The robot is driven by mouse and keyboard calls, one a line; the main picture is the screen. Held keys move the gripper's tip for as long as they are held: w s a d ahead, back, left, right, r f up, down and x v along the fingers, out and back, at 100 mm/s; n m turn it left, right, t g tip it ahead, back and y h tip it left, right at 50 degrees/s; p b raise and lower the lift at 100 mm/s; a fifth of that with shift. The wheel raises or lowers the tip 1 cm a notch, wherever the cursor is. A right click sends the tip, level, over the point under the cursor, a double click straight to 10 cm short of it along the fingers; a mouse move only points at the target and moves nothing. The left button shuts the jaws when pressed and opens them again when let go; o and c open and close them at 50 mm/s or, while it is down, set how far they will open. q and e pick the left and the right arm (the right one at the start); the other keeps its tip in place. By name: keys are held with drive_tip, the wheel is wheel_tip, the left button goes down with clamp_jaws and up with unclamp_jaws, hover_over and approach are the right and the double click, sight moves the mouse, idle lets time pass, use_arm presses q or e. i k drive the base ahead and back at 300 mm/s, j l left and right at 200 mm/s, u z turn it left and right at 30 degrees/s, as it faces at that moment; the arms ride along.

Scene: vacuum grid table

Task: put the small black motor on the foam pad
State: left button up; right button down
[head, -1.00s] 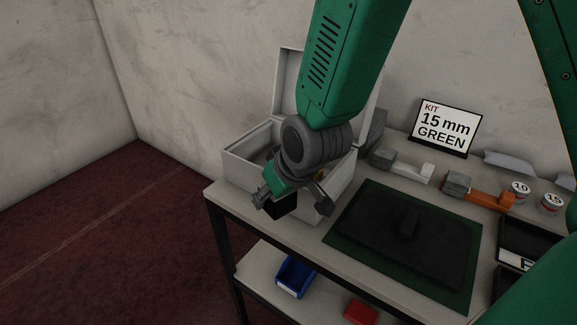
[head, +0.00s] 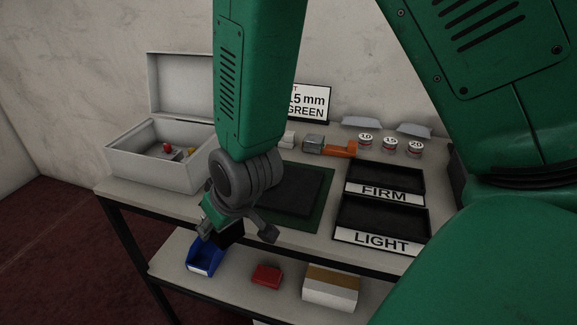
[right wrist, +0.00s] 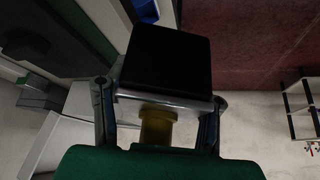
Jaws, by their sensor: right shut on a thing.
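The small black motor (right wrist: 165,58) has a square black body, a silver plate and a brass-coloured end. My right gripper (right wrist: 158,100) is shut on it, one finger on each side of the plate. In the head view the right gripper (head: 236,232) hangs near the table's front edge, with the black motor (head: 230,236) partly hidden under it. A dark pad, seemingly the foam pad (head: 300,188), lies on a green mat (head: 318,222) behind and right of the gripper; my arm covers its left part. My left gripper is not in view.
An open white box (head: 150,170) stands at the table's left. Black trays marked FIRM (head: 385,178) and LIGHT (head: 380,218) lie right of the mat. An orange-handled item (head: 340,149) and numbered cups (head: 390,145) stand behind. A blue bin (head: 205,256) sits on the lower shelf.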

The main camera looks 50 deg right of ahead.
sight(301, 186)
drive_tip(key=z, duration=1.4)
drive_tip(key=i+j, duration=0.2)
drive_tip(key=j, duration=0.15)
drive_tip(key=i+j+z, duration=0.15)
drive_tip(key=j, duration=0.25)
drive_tip(key=i+j, duration=0.25)
drive_tip(key=i+j+z, duration=0.15)
drive_tip(key=j, duration=0.35)
